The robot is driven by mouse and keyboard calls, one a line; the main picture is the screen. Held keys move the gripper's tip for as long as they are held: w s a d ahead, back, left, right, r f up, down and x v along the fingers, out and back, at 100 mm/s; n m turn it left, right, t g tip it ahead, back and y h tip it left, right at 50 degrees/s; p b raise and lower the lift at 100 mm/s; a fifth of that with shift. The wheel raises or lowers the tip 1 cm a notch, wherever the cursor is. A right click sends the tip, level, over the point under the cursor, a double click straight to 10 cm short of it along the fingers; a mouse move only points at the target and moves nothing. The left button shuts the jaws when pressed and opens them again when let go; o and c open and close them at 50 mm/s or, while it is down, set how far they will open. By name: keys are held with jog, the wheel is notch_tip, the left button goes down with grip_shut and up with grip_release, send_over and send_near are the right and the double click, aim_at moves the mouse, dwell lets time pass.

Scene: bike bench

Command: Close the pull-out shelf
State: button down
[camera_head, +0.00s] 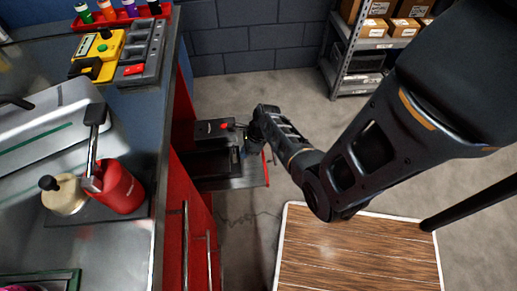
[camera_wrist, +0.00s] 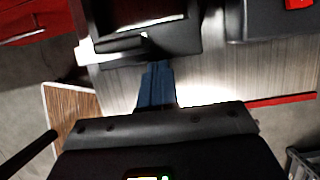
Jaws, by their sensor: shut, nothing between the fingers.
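The pull-out shelf (camera_head: 250,177) stands out from the red cabinet, below the bench top, in the head view. In the wrist view its grey surface (camera_wrist: 228,82) fills the middle, with a red strip (camera_wrist: 282,100) along one edge. My gripper (camera_head: 246,143) is at the outer end of the shelf in the head view, and its fingertips are hard to make out there. In the wrist view its blue fingers (camera_wrist: 158,66) are together and empty, over the shelf beside a black device. I cannot tell whether they touch anything.
A black device (camera_head: 215,160) and a dark box with a red button (camera_head: 214,129) sit on the shelf. The bench top (camera_head: 130,245) holds a red can (camera_head: 119,188). A wooden platform (camera_head: 360,253) lies on the floor. Metal shelving (camera_head: 350,48) stands behind.

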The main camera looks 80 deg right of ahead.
jog(key=b, duration=0.3)
send_over(190, 167)
jog(key=w, duration=0.3)
jog(key=shift+s+a+f, duration=0.15)
jog(key=shift+a+f, duration=0.05)
jog(key=shift+a, duration=0.15)
jog(key=shift+w+a+r, duration=0.1)
jog(key=shift+w+a, duration=0.15)
jog(key=shift+w, duration=0.5)
jog(key=shift+w+r, duration=0.1)
jog(key=shift+s+d, duration=0.1)
jog(key=shift+s, duration=0.25)
jog(key=s, duration=0.1)
jog(key=s+r+p, duration=0.1)
jog(key=s+d+p, duration=0.1)
jog(key=shift+s+d+r, duration=0.1)
jog(key=shift+s+r, duration=0.05)
jog(key=shift+s, duration=0.25)
jog(key=p+v, duration=0.2)
jog(key=v, duration=0.6)
jog(key=shift+s+r, duration=0.2)
jog(key=shift+r, duration=0.05)
jog(key=shift+s+d, duration=0.1)
